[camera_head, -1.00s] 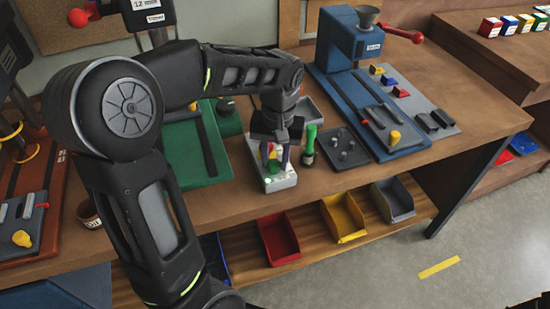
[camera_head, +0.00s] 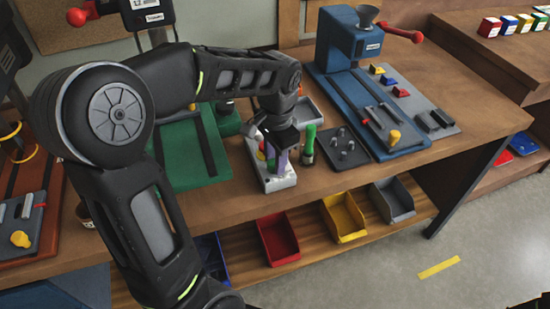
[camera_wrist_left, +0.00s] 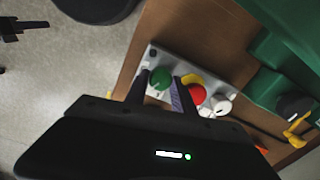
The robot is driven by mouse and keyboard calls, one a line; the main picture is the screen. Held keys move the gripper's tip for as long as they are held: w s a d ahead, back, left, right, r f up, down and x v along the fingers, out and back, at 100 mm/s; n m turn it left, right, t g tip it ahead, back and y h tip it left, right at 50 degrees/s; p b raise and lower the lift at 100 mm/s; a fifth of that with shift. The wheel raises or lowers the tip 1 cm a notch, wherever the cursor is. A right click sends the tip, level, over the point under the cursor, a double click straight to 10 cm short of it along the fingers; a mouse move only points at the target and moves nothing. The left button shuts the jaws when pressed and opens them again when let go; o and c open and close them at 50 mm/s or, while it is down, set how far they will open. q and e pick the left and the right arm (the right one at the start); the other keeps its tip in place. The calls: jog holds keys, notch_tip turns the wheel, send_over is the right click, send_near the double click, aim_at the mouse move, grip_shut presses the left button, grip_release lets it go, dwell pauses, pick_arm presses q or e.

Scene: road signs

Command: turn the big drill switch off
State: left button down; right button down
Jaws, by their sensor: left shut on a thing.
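A pale grey control box (camera_head: 282,183) sits at the bench's front edge, below my left gripper (camera_head: 275,155). In the left wrist view the box (camera_wrist_left: 150,58) carries a round green knob (camera_wrist_left: 160,78), a red button (camera_wrist_left: 195,96), a yellow part (camera_wrist_left: 188,80) and a white knob (camera_wrist_left: 221,105). The fingers of my left gripper (camera_wrist_left: 160,92) are on either side of the green knob and shut on it. In the head view the fingers and wrist hide much of the box's top. My right gripper is out of view.
A blue drill-like machine (camera_head: 340,45) with a red handle stands behind on the right. A green-handled tool (camera_head: 308,145) stands close beside the box. A dark tray (camera_head: 343,148) lies to its right. Red (camera_head: 279,239), yellow (camera_head: 344,219) and grey (camera_head: 392,200) bins are below.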

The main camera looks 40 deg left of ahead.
pick_arm(q)
jog(key=shift+m, duration=0.5)
jog(key=c, duration=1.1)
grip_release()
jog(key=shift+o, duration=0.2)
jog(key=shift+r, duration=0.15)
notch_tip(320, 180, up, 8)
jog(key=shift+s+d+f+b, duration=0.1)
jog(key=shift+d+f+b, duration=0.1)
jog(key=shift+b, duration=0.1)
